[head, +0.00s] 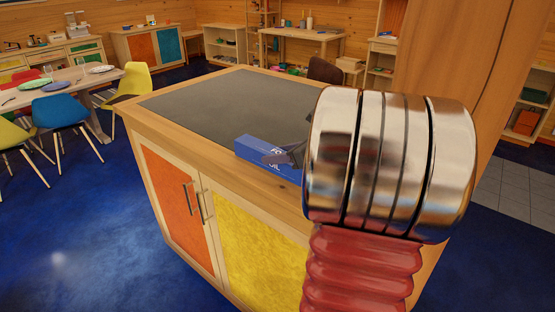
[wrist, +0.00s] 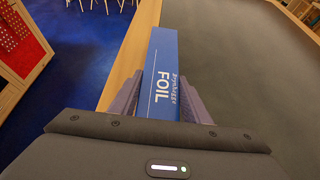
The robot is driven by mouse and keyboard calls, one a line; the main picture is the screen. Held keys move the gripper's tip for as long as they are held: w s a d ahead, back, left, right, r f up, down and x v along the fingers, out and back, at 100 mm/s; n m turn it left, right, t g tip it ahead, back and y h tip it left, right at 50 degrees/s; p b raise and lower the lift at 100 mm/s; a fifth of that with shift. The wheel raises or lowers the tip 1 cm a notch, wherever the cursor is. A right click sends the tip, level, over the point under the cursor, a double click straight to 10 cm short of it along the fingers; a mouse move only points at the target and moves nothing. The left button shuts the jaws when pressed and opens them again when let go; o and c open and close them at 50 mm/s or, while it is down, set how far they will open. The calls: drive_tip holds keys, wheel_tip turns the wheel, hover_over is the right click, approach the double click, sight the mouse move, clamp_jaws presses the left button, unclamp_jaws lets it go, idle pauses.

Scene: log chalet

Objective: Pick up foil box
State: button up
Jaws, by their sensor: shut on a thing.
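The foil box is a long blue carton with white FOIL lettering. In the head view the foil box (head: 257,150) is at the near edge of the dark-topped cabinet (head: 215,105), partly hidden by my arm. In the wrist view the foil box (wrist: 163,62) points away from me, between the two fingers. My gripper (wrist: 158,95) is shut on the box, one finger on each long side. In the head view my gripper (head: 287,157) shows only in part. I cannot tell whether the box touches the top.
The cabinet has an orange door (head: 169,205) and a yellow door (head: 250,255) with bar handles. The rest of its dark top is clear. A dining table (head: 60,88) with plates and coloured chairs stands at the left. A wooden post (head: 460,60) rises at the right.

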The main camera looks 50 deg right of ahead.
wheel_tip(320, 180, up, 10)
drive_tip(key=shift+r, duration=0.1)
idle(0.4)
idle(0.5)
